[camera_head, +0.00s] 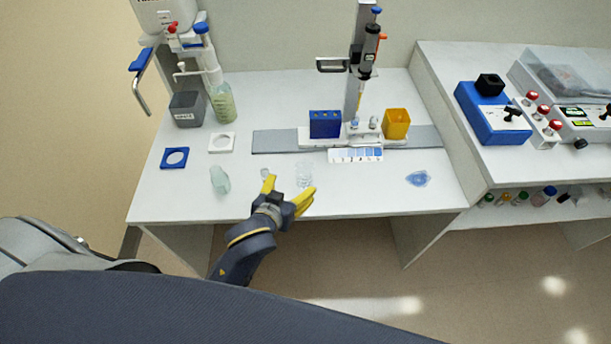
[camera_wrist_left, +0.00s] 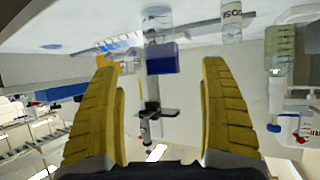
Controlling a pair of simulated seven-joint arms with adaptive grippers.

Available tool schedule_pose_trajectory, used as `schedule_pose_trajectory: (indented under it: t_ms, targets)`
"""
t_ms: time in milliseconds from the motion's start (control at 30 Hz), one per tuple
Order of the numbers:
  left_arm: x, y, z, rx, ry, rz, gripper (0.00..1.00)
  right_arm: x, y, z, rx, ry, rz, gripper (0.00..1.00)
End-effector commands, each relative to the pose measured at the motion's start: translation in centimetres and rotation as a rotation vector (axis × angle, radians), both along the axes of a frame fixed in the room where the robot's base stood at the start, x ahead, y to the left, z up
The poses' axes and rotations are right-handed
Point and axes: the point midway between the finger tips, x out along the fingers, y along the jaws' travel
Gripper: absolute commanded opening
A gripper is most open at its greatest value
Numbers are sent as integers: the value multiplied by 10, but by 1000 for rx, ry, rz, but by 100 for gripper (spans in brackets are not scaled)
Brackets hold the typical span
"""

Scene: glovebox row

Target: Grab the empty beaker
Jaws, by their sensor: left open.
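A clear, empty-looking glass beaker (camera_head: 304,175) stands on the white bench, in front of the blue block. In the wrist view, which is upside down, it seems to be the clear glass (camera_wrist_left: 157,24) at the top, ahead of the fingers. My left gripper (camera_head: 288,192) is at the bench's front edge, just short of the beaker. Its yellow fingers are open and empty, also in the wrist view (camera_wrist_left: 160,75). A smaller clear glass (camera_head: 265,173) stands left of the beaker, close to one fingertip. My right gripper is not in view.
A pale glass vessel (camera_head: 220,180) stands to the left, and a blue dish (camera_head: 418,178) lies to the right. Behind are a blue block (camera_head: 324,124), an orange box (camera_head: 396,124) and a pipette stand (camera_head: 354,75). Bare bench lies between beaker and dish.

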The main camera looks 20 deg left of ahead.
Motion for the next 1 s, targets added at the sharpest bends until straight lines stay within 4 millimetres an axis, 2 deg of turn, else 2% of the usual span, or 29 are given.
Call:
schedule_pose_trajectory:
  t_ms: [100,300,667,1000]
  targets:
    - [20,-1,-11,1,-1,0,79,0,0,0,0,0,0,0]
    - [46,-3,-25,0,0,-1,79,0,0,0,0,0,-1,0]
    - [63,-4,-35,-1,0,0,79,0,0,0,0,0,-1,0]
    - [97,-6,-52,-1,-1,-1,79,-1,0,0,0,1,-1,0]
